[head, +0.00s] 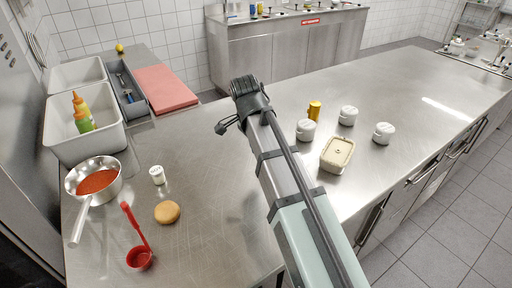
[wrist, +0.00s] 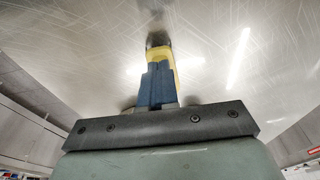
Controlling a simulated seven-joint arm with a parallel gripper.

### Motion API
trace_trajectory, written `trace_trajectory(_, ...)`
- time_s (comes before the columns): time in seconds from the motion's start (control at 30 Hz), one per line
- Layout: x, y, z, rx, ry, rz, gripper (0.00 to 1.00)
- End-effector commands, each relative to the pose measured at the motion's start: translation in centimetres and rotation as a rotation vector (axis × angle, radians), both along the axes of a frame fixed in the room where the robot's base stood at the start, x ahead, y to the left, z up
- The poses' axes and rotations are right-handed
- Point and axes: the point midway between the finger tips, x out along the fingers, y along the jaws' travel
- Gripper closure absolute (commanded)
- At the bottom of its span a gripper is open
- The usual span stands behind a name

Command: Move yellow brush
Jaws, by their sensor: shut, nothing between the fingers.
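In the wrist view, a yellow object with a dark end, which looks like the yellow brush (wrist: 160,50), lies on the steel worktop (wrist: 80,40). My gripper (wrist: 157,68) shows its blue fingers closed together with nothing held. The fingers overlap the brush in the picture and hide part of it; I cannot tell whether they touch it. In the head view I cannot pick out the brush or the fingers; my arm covers the middle of the worktop.
In the head view, white lidded pots (head: 348,115), a yellow container (head: 314,110) and a cream tub (head: 337,154) stand right of my arm. To the left are a saucepan (head: 113,181), red ladle (head: 139,257), bun (head: 167,212), small white jar (head: 157,175) and white bins (head: 104,101).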

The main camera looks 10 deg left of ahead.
Motion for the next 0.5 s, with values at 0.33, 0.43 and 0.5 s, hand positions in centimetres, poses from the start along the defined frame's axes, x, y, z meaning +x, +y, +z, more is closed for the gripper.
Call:
trace_trajectory(0.33, 4.4, -4.3, 0.0, 0.000, 0.000, -0.003, 1.00)
trace_trajectory(0.43, 5.5, -5.4, 0.0, 0.000, 0.000, -0.002, 1.00)
trace_trajectory(0.5, 6.2, -6.0, 0.0, 0.000, 0.000, -0.002, 1.00)
